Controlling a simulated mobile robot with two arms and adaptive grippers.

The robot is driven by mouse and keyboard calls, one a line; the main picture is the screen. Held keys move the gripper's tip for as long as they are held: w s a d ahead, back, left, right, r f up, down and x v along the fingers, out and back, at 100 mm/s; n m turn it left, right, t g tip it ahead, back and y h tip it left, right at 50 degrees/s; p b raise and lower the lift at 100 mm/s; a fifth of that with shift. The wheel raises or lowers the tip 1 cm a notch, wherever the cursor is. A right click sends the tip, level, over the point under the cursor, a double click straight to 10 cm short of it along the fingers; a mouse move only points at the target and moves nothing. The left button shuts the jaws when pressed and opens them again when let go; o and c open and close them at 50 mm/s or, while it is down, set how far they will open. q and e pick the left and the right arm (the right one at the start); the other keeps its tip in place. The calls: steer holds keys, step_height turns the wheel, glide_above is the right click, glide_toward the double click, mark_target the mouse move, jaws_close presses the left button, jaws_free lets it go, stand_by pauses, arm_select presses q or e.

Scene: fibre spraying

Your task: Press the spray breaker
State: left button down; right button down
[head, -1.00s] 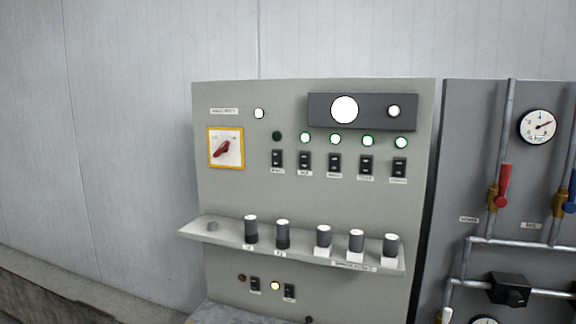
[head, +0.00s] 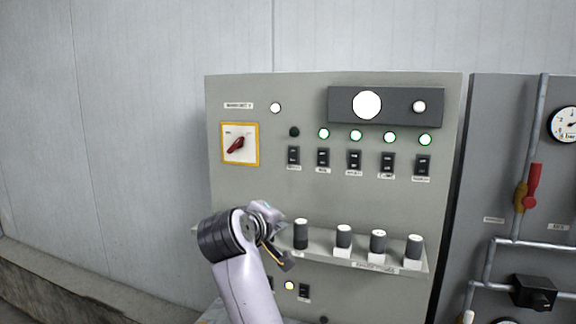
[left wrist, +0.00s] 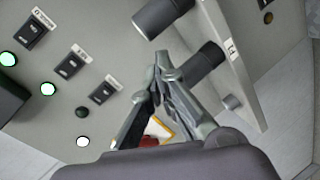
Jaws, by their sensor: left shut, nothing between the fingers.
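A row of black breakers runs across the grey control panel (head: 245,190). The leftmost, which I take as the spray breaker (head: 293,155), sits under the one dark lamp (head: 294,131); its label is too small to read. It also shows in the left wrist view (left wrist: 107,90), left of the fingers. My left gripper (head: 284,262) is in front of the panel's lower left, below the breaker and apart from it. Its fingers (left wrist: 160,66) are shut and empty. My right gripper is not in view.
A shelf (head: 335,252) with several dark knobs juts out below the breakers, and my left arm hides its left part. A red rotary switch (head: 236,145) is at upper left. Pipes with a red valve handle (head: 533,185) stand at the right.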

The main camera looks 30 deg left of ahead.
mark_target(292, 163)
arm_select(q)
step_height(292, 163, up, 11)
steer(key=s+a+n+t, duration=0.1)
steer(key=s+n+t, duration=0.1)
steer(key=n, duration=0.2)
steer(key=shift+a+r, duration=0.15)
steer(key=shift+r, duration=0.05)
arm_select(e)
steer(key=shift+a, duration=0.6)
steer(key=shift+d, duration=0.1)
arm_select(q)
steer(key=shift+w, duration=0.15)
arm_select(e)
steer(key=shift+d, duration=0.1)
